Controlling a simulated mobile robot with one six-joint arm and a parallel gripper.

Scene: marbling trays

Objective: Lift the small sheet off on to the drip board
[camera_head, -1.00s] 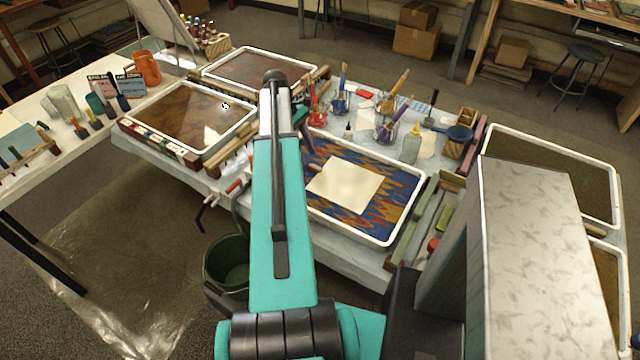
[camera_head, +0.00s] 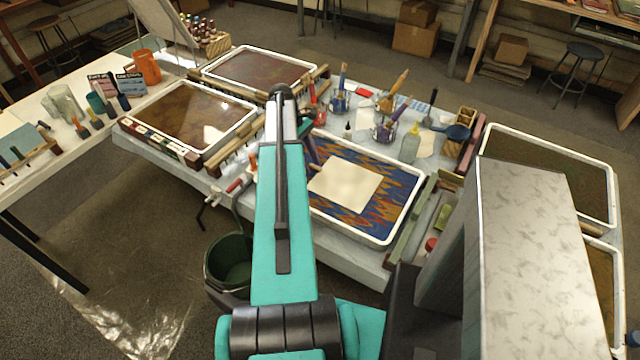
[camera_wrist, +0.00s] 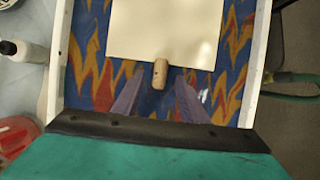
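The small sheet (camera_head: 345,184) is a cream rectangle lying flat on the blue, orange and red patterned bath in the white-rimmed tray (camera_head: 388,243). In the wrist view the sheet (camera_wrist: 165,30) fills the top middle, with a short tan peg-like handle (camera_wrist: 160,73) at its near edge. My gripper (camera_wrist: 159,82) is open, its two purple-grey fingers on either side of the handle, with gaps showing between; I cannot tell their height above it. In the head view my arm largely hides the gripper. I cannot pick out the drip board for certain.
Jars with brushes (camera_head: 385,128) and a squeeze bottle (camera_head: 411,145) stand behind the tray. Two trays, one brown (camera_head: 190,118) and one reddish (camera_head: 258,70), lie to the left and back. A dark green bucket (camera_head: 230,262) is below the table's front edge.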

